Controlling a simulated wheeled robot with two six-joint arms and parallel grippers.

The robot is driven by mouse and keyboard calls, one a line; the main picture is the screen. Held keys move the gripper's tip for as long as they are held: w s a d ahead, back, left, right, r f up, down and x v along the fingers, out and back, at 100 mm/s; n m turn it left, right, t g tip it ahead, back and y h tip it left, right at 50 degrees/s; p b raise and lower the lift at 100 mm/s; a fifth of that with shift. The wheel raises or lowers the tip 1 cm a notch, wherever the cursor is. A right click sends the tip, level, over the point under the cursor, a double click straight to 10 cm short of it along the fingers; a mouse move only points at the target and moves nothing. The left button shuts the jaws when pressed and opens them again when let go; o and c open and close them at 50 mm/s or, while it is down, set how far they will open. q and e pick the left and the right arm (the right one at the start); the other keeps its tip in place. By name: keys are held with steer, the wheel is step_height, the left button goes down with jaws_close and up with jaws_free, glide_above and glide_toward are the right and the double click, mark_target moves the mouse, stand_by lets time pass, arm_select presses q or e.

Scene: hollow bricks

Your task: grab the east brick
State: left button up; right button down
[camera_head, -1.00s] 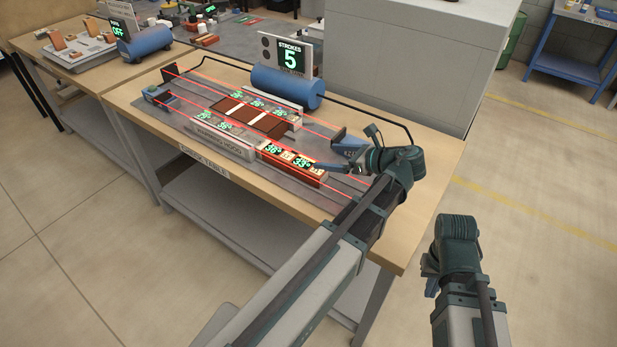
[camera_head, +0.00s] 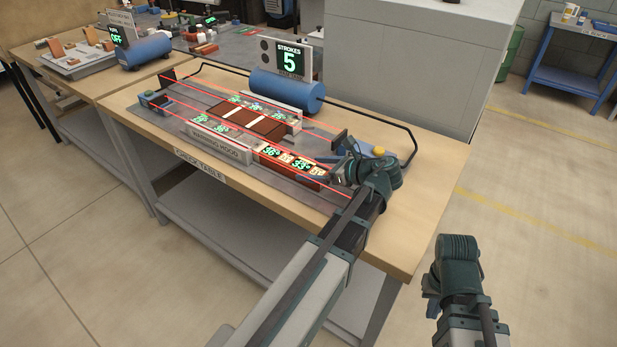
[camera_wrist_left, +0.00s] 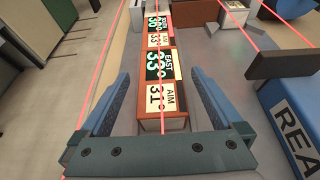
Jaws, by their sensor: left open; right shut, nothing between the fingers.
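The east brick (camera_head: 302,166) is an orange-brown brick at the right end of the front row on the table. In the left wrist view it (camera_wrist_left: 162,98) carries the labels EAST, 33° and AIM 31°. My left gripper (camera_wrist_left: 161,76) is open, with one blue finger on each side of this brick. In the head view my left gripper (camera_head: 333,171) is at the brick's right end. My right gripper (camera_head: 432,287) is shut and empty, off the table at the lower right.
Another labelled brick (camera_head: 268,152) stands in line beside the east brick. The warming hood (camera_head: 215,144), dark-brown bricks (camera_head: 250,118), red beam lines and a blue cylinder (camera_head: 287,91) are close by. A dark upright plate (camera_wrist_left: 283,64) stands to the right in the wrist view.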

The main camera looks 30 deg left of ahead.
arm_select(q)
steer(key=shift+x, duration=0.8)
steer(key=shift+c, duration=0.2)
jaws_close()
